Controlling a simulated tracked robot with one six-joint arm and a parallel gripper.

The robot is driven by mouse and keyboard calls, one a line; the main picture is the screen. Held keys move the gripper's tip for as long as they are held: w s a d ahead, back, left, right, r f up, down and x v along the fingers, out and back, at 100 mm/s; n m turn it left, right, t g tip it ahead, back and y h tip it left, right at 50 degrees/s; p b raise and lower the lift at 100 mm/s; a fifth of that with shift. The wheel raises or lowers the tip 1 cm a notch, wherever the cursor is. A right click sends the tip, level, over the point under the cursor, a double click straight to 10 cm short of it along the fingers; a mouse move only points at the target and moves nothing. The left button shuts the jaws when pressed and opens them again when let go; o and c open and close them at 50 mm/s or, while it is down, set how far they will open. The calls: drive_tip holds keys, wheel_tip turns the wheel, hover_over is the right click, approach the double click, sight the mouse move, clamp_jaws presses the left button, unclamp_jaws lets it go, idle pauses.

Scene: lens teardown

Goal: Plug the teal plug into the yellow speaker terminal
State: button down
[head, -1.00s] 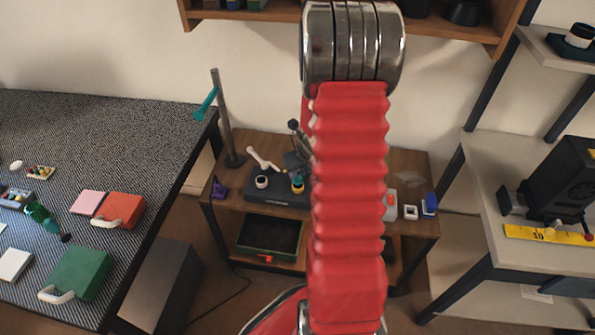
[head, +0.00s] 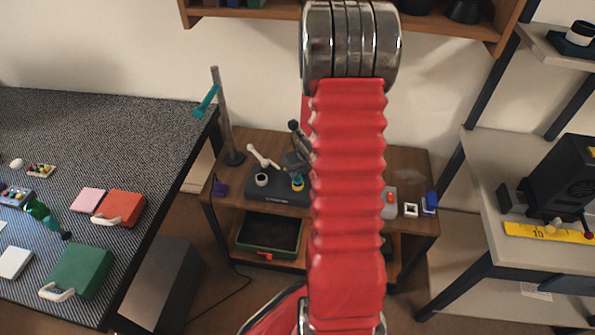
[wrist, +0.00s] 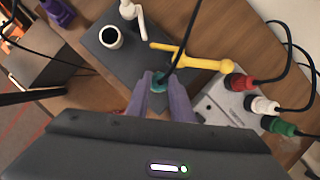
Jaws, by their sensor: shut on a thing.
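The teal plug (wrist: 158,83) is between the purple fingertips of my gripper (wrist: 160,80) in the wrist view, with a black cable rising from it. My gripper is shut on it, over the dark terminal block (wrist: 85,45). The yellow speaker terminal (wrist: 188,58) has a long lever and lies just beyond the plug. In the head view, the yellow terminal (head: 298,187) shows small on the block, close below my gripper. The plug's lower end is hidden, so I cannot tell whether it is in the terminal.
A white terminal (wrist: 111,38) with a dark hole and a white lever (wrist: 133,14) stand on the same block. Red (wrist: 240,81), white (wrist: 262,105) and green (wrist: 280,126) plugs with black cables sit in a grey panel to the right. A purple object (head: 220,188) stands at the table's left.

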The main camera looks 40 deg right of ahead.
drive_tip(key=shift+f, duration=0.55)
idle(0.4)
drive_tip(key=c, duration=1.5)
unclamp_jaws()
drive_tip(key=shift+r, duration=0.15)
drive_tip(key=shift+v, duration=6.75)
